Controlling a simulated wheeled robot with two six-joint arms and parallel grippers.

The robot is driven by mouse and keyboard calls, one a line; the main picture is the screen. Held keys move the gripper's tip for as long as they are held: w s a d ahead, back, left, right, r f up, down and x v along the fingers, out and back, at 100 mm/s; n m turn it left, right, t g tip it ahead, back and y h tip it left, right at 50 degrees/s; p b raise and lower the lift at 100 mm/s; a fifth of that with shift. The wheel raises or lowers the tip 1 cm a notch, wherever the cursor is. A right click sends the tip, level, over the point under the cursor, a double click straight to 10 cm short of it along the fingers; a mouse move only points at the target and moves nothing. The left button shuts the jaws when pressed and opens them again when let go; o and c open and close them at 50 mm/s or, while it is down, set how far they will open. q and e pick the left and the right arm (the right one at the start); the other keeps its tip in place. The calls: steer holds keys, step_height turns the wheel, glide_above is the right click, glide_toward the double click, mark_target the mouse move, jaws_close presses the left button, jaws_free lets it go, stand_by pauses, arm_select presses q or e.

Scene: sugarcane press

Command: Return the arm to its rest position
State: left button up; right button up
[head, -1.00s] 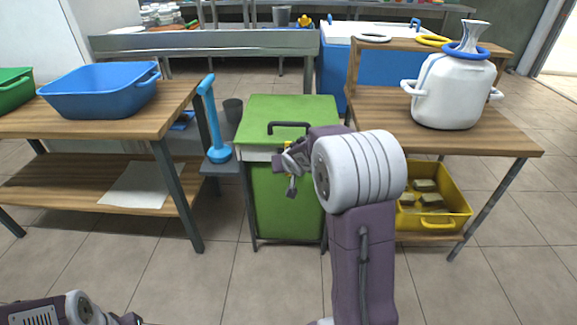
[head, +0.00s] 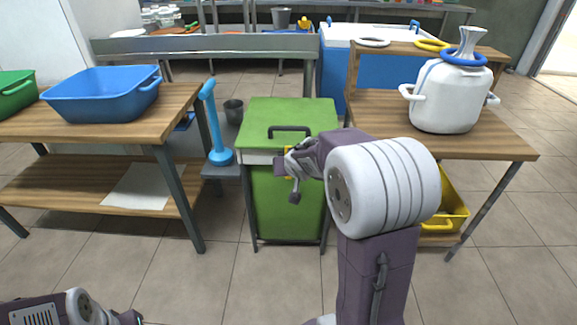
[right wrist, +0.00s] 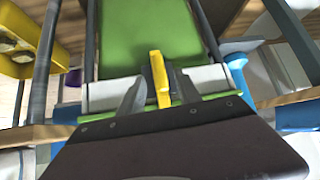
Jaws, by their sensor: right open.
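My right arm reaches up in front of the green cabinet (head: 288,215) in the head view. My right gripper (head: 287,166) is at its upper front, partly hidden by my own wrist. In the right wrist view, which is turned upside down, the two grey fingers (right wrist: 160,92) are apart. A yellow handle-like piece (right wrist: 159,78) shows between them in that picture, against the cabinet's front; I cannot tell whether they touch it. My left gripper (head: 130,318) is low at the bottom left, mostly cut off, and its jaws cannot be made out.
A wooden table (head: 120,124) with a blue basin (head: 103,97) stands left. A blue pestle-like tool (head: 217,125) is beside the cabinet. Right is a wooden table (head: 500,140) with a white jug (head: 446,98), a yellow bin (head: 452,205) below. Front floor is clear.

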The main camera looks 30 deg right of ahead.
arm_select(q)
steer(key=shift+r, duration=0.6)
arm_select(e)
steer(key=v, duration=0.2)
steer(key=shift+s+r, duration=0.15)
steer(key=shift+s, duration=0.1)
steer(key=s+a+n+g+y+p, duration=0.1)
steer(key=s+a+g+y+p, duration=0.15)
steer(key=a+p, duration=0.4)
steer(key=s+a+f+n+g+b, duration=0.1)
steer(key=s+a+f+n+g, duration=0.2)
steer(key=s, duration=0.6)
steer(key=s+a+f+g, duration=0.2)
steer(key=s+a+f, duration=0.2)
steer(key=s+f, duration=0.3)
arm_select(q)
step_height(320, 180, up, 43)
steer(key=p, duration=3.7)
steer(key=shift+f+p, duration=0.15)
steer(key=shift+p, duration=0.25)
arm_select(e)
step_height(320, 180, up, 39)
steer(key=shift+s+r+y, duration=0.25)
steer(key=shift+s+y, duration=0.1)
steer(key=shift+s, duration=0.15)
